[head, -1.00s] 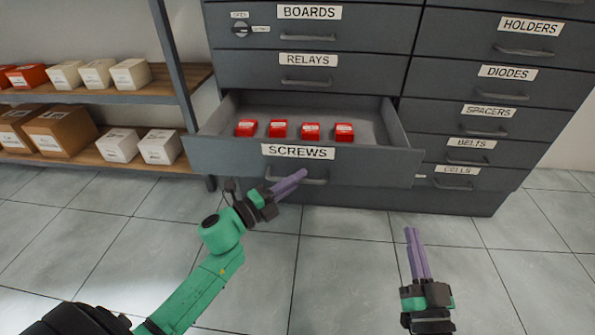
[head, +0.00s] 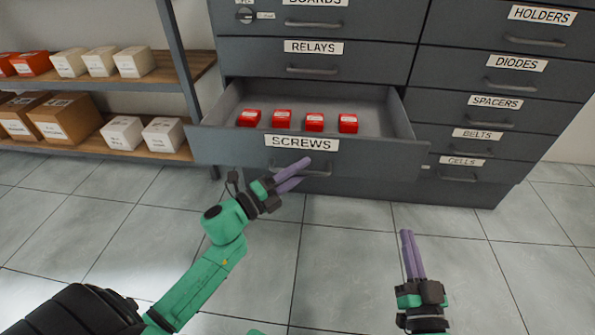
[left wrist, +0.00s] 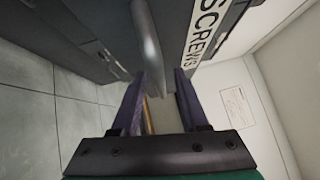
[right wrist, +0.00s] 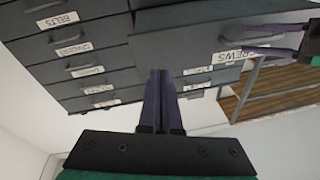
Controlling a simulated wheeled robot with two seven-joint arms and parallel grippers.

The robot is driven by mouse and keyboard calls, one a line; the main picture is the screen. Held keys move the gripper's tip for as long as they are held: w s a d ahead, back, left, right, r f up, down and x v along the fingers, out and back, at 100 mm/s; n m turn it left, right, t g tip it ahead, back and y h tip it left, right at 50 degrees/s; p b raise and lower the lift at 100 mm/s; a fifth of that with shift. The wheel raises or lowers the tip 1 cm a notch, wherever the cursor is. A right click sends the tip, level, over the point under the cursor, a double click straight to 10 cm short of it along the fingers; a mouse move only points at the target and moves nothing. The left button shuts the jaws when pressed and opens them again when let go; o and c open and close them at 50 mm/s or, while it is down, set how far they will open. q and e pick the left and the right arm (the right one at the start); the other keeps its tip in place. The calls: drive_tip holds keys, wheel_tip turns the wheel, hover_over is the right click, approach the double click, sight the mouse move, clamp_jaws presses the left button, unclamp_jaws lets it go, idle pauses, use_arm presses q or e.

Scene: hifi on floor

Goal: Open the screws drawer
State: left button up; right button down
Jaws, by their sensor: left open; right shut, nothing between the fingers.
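The screws drawer (head: 365,158) is pulled out of the grey cabinet in the head view, with several small red boxes (head: 282,120) inside. Its bar handle (head: 318,174) is on the front, below the SCREWS label. My left gripper (head: 300,176) is open at the handle; in the left wrist view the handle (left wrist: 148,45) runs between and just beyond the open fingers (left wrist: 158,98), which do not clamp it. My right gripper (head: 411,250) is shut and empty, apart from the drawer, over the floor to the right. Its closed fingers also show in the right wrist view (right wrist: 161,100).
Other shut drawers, such as RELAYS (head: 375,62) above and CELLS (head: 470,172) at right, surround the screws drawer. A wooden shelf (head: 95,147) with boxes stands at left. The tiled floor (head: 345,265) in front is clear.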

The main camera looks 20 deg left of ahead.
use_arm(q)
drive_tip(key=shift+s+a, duration=0.15)
drive_tip(key=shift+s, duration=0.1)
drive_tip(key=p+v, duration=0.3)
drive_tip(key=v, duration=1.1)
use_arm(e)
drive_tip(key=s+f+g, duration=0.3)
drive_tip(key=s+f, duration=0.2)
drive_tip(key=f, duration=0.3)
drive_tip(key=s+a+f+g+h, duration=0.1)
drive_tip(key=s+f+g, duration=0.2)
drive_tip(key=s+f, duration=0.3)
drive_tip(key=shift+f+m, duration=0.3)
drive_tip(key=shift+f, duration=0.6)
drive_tip(key=shift+s, duration=0.1)
